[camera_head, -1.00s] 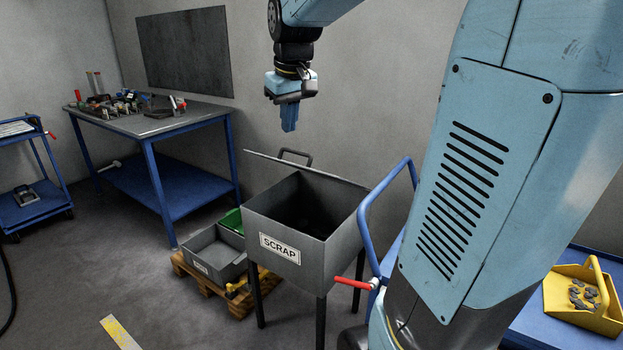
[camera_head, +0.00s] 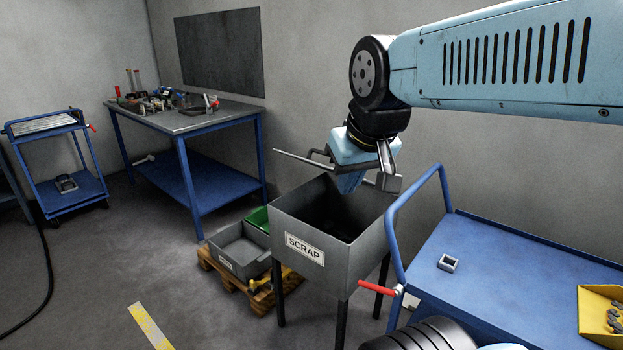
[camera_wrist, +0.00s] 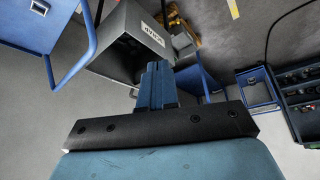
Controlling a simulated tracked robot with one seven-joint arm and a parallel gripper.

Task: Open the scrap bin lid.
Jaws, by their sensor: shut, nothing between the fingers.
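The grey scrap bin (camera_head: 300,215) stands on dark legs with a SCRAP label on its front. Its dark opening shows. The lid (camera_head: 295,158) is raised and tilted up at the back of the bin, seen nearly edge-on, with a dark handle (camera_head: 318,154) behind it. My gripper (camera_head: 348,188) points down at the opening's back part, beside the lid, and hides part of it; I cannot tell whether they touch. Its blue fingers (camera_wrist: 157,82) are shut and empty. The bin (camera_wrist: 128,22) also shows beyond the fingers in the wrist view; the lid is not clear there.
A blue cart (camera_head: 500,262) with a small grey square piece (camera_head: 448,263) and a yellow scrap-filled tray (camera_head: 602,315) is at right. A pallet (camera_head: 250,287) with grey and green boxes is left of the bin. A workbench (camera_head: 190,122) stands behind.

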